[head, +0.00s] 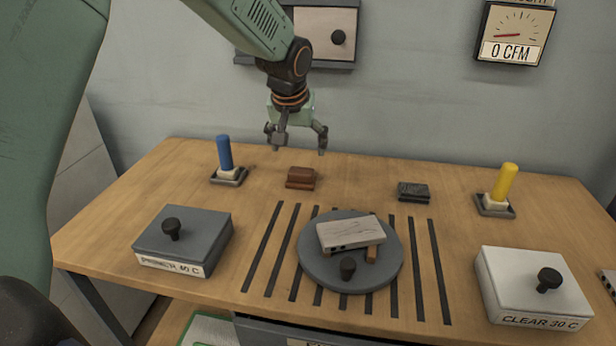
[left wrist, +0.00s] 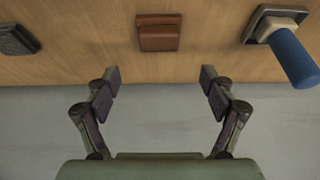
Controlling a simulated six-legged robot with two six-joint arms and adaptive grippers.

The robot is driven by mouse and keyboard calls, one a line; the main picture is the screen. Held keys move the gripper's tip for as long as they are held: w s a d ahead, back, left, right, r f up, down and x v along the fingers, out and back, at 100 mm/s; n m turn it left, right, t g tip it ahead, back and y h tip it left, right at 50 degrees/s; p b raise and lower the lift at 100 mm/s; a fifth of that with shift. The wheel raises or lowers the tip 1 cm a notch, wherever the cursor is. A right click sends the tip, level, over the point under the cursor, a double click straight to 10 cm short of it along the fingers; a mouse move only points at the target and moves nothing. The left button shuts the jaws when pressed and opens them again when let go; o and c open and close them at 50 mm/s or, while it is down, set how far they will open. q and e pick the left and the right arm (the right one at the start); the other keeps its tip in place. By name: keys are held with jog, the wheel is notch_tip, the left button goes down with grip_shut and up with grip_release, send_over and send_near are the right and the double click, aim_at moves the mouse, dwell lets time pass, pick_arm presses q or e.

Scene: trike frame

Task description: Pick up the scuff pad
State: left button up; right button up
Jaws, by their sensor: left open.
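A reddish-brown pad (head: 301,178), which looks like the scuff pad, lies on the wooden table (head: 160,190) near its back edge. It also shows in the left wrist view (left wrist: 158,32), centred ahead of the fingers. My left gripper (head: 300,143) is open and empty, pointing down above and slightly behind the pad, apart from it. In the left wrist view its two fingers (left wrist: 159,85) stand wide apart with nothing between them. A dark grey patterned block (head: 413,192) lies to the right of the brown pad. My right gripper is not in view.
A blue-handled tool (head: 225,155) stands left of the pad, a yellow-handled one (head: 505,185) far right. A round grey turntable (head: 315,268) holds a pale board (head: 350,232) over dark slots. Lidded boxes stand at front left (head: 190,230) and front right (head: 510,270). The wall (head: 400,110) is behind.

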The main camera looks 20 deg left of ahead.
aim_at(301, 171)
pick_arm(q)
jog(key=b+x, duration=0.1)
jog(key=x, duration=0.2)
jog(key=s+b+x, duration=0.1)
jog(key=x, duration=0.2)
jog(key=shift+s+d+f, duration=0.1)
jog(key=shift+f, duration=0.1)
jog(key=shift+d+f+b, duration=0.1)
jog(key=shift+f+b, duration=0.2)
jog(key=shift+f, duration=0.1)
jog(key=shift+w+f, duration=0.2)
jog(key=shift+w, duration=0.15)
jog(key=shift+s+r, duration=0.15)
jog(key=shift+r, duration=0.05)
jog(key=c, duration=0.6)
jog(key=shift+f, duration=0.15)
jog(key=shift+c, duration=1.3)
jog(key=c, duration=0.4)
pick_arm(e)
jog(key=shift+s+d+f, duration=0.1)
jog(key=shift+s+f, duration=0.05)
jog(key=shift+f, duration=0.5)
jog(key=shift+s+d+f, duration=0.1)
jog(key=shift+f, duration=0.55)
